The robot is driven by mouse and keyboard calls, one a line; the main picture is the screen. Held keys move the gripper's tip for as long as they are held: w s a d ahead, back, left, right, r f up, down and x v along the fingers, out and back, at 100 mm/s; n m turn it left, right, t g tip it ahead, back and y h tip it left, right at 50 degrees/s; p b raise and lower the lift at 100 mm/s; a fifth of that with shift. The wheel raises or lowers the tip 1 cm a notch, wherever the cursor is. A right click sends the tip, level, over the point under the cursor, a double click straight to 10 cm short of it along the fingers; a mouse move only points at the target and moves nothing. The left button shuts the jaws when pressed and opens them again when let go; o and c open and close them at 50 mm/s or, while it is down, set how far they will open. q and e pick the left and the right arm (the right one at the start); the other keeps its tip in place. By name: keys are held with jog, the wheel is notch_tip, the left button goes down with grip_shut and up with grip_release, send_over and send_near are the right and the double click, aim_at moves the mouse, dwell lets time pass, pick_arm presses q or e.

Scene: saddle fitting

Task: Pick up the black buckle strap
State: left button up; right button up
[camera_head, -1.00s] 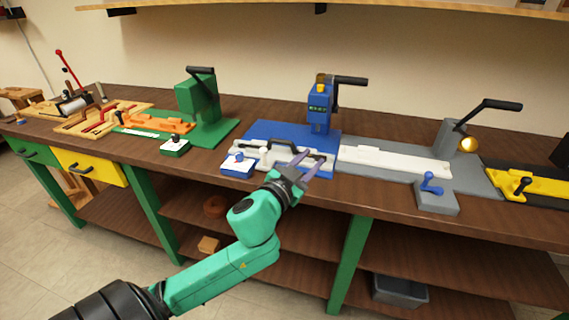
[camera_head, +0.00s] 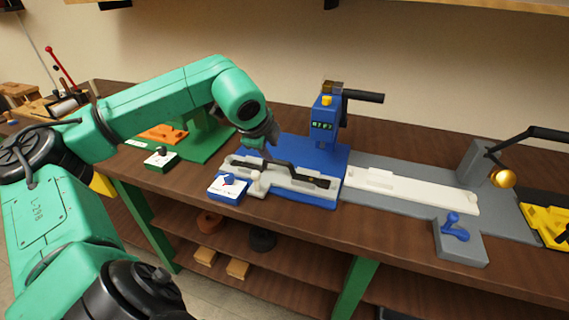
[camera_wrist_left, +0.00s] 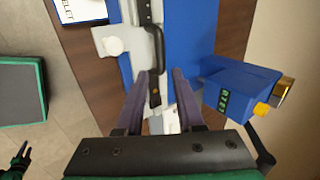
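The black buckle strap (camera_head: 300,171) lies lengthwise in a white holder (camera_head: 240,163) on the blue station. It also shows in the left wrist view (camera_wrist_left: 153,45), with its buckle end toward the gripper. My left gripper (camera_head: 266,140) hangs above and behind the left part of the holder in the head view. Its fingers (camera_wrist_left: 158,90) are apart in the left wrist view, with nothing held between them. The strap's buckle end appears in the gap between them. Whether the fingers touch the strap cannot be told.
A blue press (camera_head: 327,118) with a black lever stands behind the holder. A small blue-and-white labelled box (camera_head: 228,188) sits at the left front. A grey station (camera_head: 400,200) with a white rail lies to the right, and a green station (camera_head: 207,150) to the left.

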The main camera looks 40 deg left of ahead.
aim_at(277, 161)
pick_arm(q)
jog(key=p+x, duration=0.4)
jog(key=x, duration=0.6)
jog(key=shift+a+f+p, duration=0.15)
jog(key=shift+a+p, duration=0.05)
jog(key=shift+p, duration=0.2)
jog(key=shift+w+a+f, duration=0.1)
jog(key=shift+w+f, duration=0.1)
jog(key=shift+f, duration=0.15)
grip_shut()
pick_arm(e)
notch_tip(277, 161, up, 6)
jog(key=s, duration=0.1)
jog(key=shift+s, duration=0.35)
